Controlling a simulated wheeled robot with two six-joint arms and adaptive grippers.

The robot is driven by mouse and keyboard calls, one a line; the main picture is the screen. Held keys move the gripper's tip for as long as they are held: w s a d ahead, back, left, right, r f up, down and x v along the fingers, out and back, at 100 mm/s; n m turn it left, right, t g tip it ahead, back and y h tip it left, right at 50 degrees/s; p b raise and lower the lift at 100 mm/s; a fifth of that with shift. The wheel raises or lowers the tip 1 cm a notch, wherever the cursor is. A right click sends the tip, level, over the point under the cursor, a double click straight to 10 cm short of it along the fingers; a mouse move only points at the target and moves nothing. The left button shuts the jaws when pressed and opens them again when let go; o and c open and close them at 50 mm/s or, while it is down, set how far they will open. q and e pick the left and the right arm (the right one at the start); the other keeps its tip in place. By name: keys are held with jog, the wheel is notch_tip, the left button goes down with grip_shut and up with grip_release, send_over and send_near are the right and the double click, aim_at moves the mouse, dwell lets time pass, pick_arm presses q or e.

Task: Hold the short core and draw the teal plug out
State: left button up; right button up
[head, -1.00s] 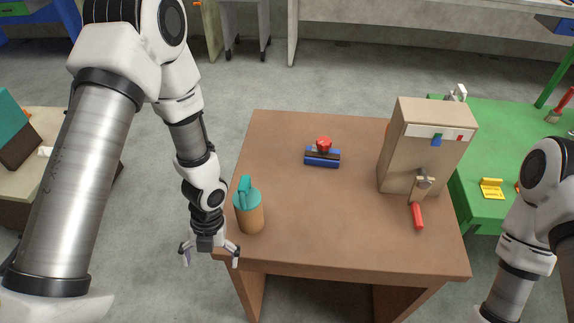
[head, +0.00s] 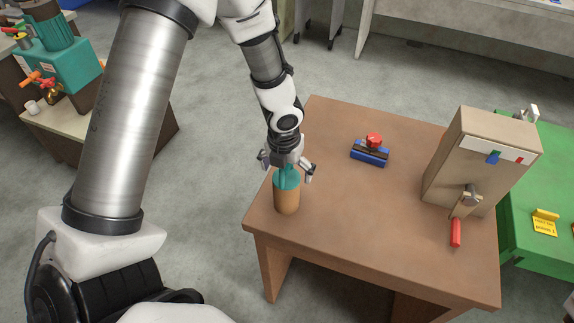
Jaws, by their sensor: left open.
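The short core (head: 287,199) is a tan cylinder standing upright near the left edge of the brown table. The teal plug (head: 287,179) sits in its top, and its upright teal handle is partly hidden by my left gripper. My left gripper (head: 286,174) is open above the plug, with one finger on each side of the handle. I cannot tell whether the fingers touch it. My right gripper is out of view.
The brown table (head: 340,230) is clear around its middle. A blue block with a red knob (head: 370,152) lies at the back. A beige box (head: 490,150) with a crank and red handle (head: 455,232) stands at the right. A green table (head: 520,220) is beyond it.

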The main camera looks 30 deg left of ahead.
pick_arm(q)
jog(key=shift+d, duration=0.1)
jog(key=c, duration=1)
jog(key=shift+s+r, duration=0.1)
jog(key=c, duration=0.4)
jog(key=shift+s, duration=0.35)
grip_shut()
jog(key=shift+d, duration=0.15)
jog(key=shift+o, duration=2.2)
grip_release()
jog(key=shift+w+f, duration=0.1)
jog(key=shift+f, duration=0.1)
jog(key=shift+w, duration=0.3)
